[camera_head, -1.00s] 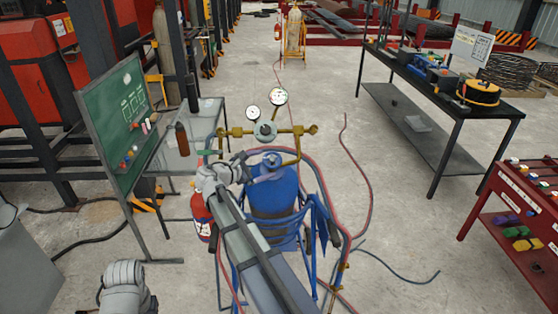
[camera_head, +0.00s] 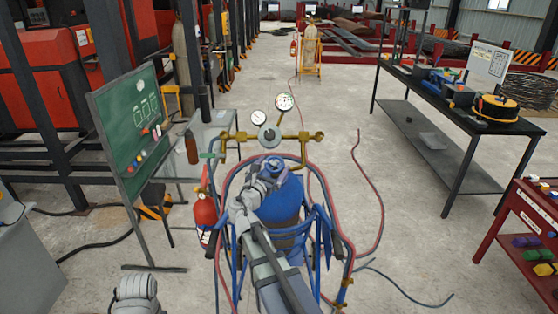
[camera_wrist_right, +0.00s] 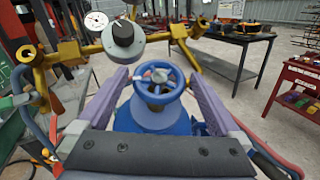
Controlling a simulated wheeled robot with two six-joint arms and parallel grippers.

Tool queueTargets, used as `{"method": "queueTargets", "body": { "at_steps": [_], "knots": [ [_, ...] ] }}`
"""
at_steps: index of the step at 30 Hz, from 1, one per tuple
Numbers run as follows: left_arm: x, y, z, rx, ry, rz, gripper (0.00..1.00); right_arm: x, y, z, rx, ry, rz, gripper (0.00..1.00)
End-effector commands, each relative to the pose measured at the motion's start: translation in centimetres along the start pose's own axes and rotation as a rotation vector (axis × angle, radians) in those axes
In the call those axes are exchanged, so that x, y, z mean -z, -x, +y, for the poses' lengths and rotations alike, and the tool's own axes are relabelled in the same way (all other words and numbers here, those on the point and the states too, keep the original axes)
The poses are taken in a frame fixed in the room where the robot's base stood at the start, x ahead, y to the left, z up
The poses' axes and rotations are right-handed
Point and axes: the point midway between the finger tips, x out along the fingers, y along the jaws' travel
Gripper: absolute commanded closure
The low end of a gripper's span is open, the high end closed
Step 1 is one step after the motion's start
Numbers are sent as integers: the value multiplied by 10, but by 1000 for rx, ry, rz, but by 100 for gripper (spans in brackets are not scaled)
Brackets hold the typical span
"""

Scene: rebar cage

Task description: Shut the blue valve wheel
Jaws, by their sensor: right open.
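The blue valve wheel (camera_wrist_right: 158,80) shows in the right wrist view on top of a blue gas cylinder (camera_wrist_right: 150,116), with a small red and white mark on it. In the head view the wheel (camera_head: 272,166) is partly hidden by my right gripper (camera_head: 268,176), and the cylinder (camera_head: 284,200) stands below. My right gripper also shows in the right wrist view (camera_wrist_right: 157,76); its two purple fingers are apart, one on each side of the wheel. I cannot tell whether they touch it. My left gripper is not in view; only part of my left arm shows at bottom left.
A brass manifold (camera_head: 238,136) with two gauges (camera_head: 284,101) stands just behind the wheel. Red and blue hoses (camera_head: 378,205) loop around the cylinder.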

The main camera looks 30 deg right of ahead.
Motion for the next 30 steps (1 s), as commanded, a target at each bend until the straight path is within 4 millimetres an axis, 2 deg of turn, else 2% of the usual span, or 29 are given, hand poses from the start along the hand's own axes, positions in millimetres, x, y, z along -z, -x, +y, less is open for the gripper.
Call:
{"method": "queueTargets", "body": {
  "at_steps": [3,9,13,22,30],
  "knots": [
    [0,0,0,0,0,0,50,0,-22,1,3,-1,0,0],
    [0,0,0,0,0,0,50,0,-44,1,2,-2,0,0],
    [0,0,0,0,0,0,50,0,-51,0,1,-2,1,0],
    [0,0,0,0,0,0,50,0,-51,0,0,-2,1,0],
    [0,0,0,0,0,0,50,0,-51,0,1,-2,1,30]
  ]
}}
